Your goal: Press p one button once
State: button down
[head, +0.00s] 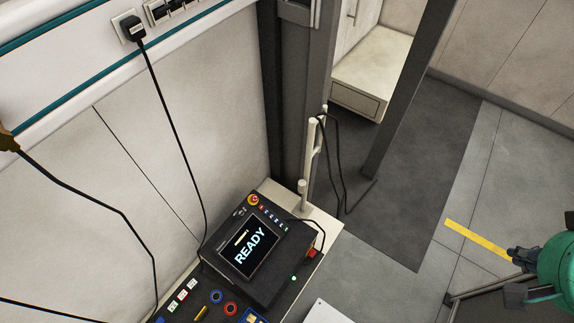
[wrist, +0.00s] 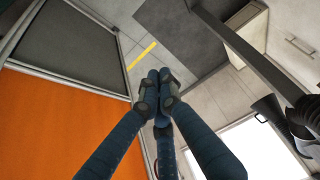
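A black control box (head: 240,262) with a lit screen reading READY (head: 250,252) stands on a pale ledge in the head view. A row of small coloured buttons (head: 274,216) lies along its top right edge, beside a red knob on yellow (head: 253,200). The button labels are too small to read, so I cannot tell which is p one. My gripper (head: 519,260) is at the far right of the head view, well apart from the box. In the wrist view its dark fingers (wrist: 159,76) are together at the tips, with nothing visible between them.
A lower panel with a blue ring (head: 216,296) and a red ring (head: 230,309) lies in front of the box. A grey post (head: 405,90) and a white upright handle (head: 309,150) stand behind. An orange panel (wrist: 60,120) fills the wrist view's left. Floor lies between box and gripper.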

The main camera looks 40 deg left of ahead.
jog(key=w+a+f+n+t+y, duration=0.1)
jog(key=w+a+f, duration=0.3)
jog(key=w+a, duration=0.45)
jog(key=w+a+f+t+y, duration=0.1)
jog(key=w+a+f, duration=0.35)
jog(key=w, duration=0.75)
jog(key=w+a+f+y, duration=0.1)
jog(key=w+a+f, duration=0.25)
jog(key=a, duration=0.25)
jog(key=w+a+f+n+y, duration=0.1)
jog(key=w+a+f, duration=0.1)
jog(key=a+f, duration=0.4)
jog(key=w+a+f+y, duration=0.1)
jog(key=w+a+f, duration=0.15)
jog(key=a, duration=0.45)
jog(key=s+a+f+n+y, duration=0.1)
jog(key=s+a+f+y, duration=0.35)
jog(key=a+f, duration=1.25)
jog(key=s+a+f+y, duration=0.1)
jog(key=s+a+f, duration=0.1)
jog(key=s+f, duration=0.7)
jog(key=s+a+f+y, duration=0.1)
jog(key=s+a+f, duration=0.2)
jog(key=s+f, duration=0.6)
jog(key=shift+s+a+f+n+g, duration=0.2)
jog(key=shift+s+n+g, duration=0.2)
jog(key=shift+s, duration=0.45)
